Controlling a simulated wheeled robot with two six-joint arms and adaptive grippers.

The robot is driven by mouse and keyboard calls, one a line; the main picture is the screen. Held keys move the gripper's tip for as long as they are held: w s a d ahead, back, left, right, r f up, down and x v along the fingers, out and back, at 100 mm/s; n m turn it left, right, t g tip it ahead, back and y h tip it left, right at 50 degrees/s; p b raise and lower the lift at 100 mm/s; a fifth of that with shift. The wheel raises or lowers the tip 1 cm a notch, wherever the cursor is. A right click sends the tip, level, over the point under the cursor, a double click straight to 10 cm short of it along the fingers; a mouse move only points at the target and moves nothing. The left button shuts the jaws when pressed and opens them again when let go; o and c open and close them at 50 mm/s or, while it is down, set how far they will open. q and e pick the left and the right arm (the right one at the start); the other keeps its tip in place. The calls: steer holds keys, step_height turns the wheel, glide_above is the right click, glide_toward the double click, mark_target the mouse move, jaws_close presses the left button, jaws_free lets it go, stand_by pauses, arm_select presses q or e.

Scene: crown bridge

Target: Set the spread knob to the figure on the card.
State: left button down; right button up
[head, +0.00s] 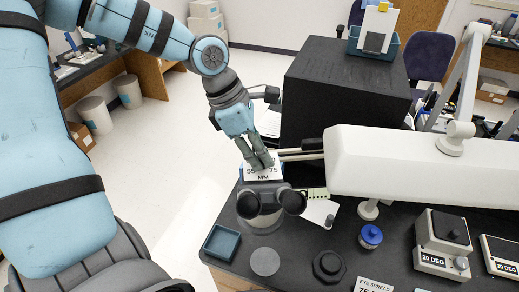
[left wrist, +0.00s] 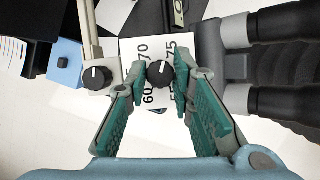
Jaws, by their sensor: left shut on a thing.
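A white dial plate marked MM (head: 263,176) sits on top of the twin-eyepiece viewer head (head: 262,212) at the bench's near left. In the left wrist view the plate (left wrist: 183,42) shows 55, 60, 70 and 75 around a small black knob (left wrist: 159,74) with a white mark. The mark points to the upper side there; its exact figure I cannot read. My left gripper (head: 258,163) has its fingers on both sides of the knob and is shut on it, as the left wrist view (left wrist: 160,82) shows. The EYE SPREAD card (head: 375,284) is cut off below.
A white arm (head: 420,165) reaches over the bench right of the viewer. A second black knob (left wrist: 97,77) is close beside the dial. A blue tray (head: 221,243), grey disc (head: 265,262), blue-lidded jar (head: 370,236) and large black box (head: 345,85) stand around.

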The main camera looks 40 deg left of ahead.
arm_select(q)
steer(key=c, duration=1.4)
jaws_free()
steer(key=v, duration=1.2)
steer(key=shift+d, duration=0.1)
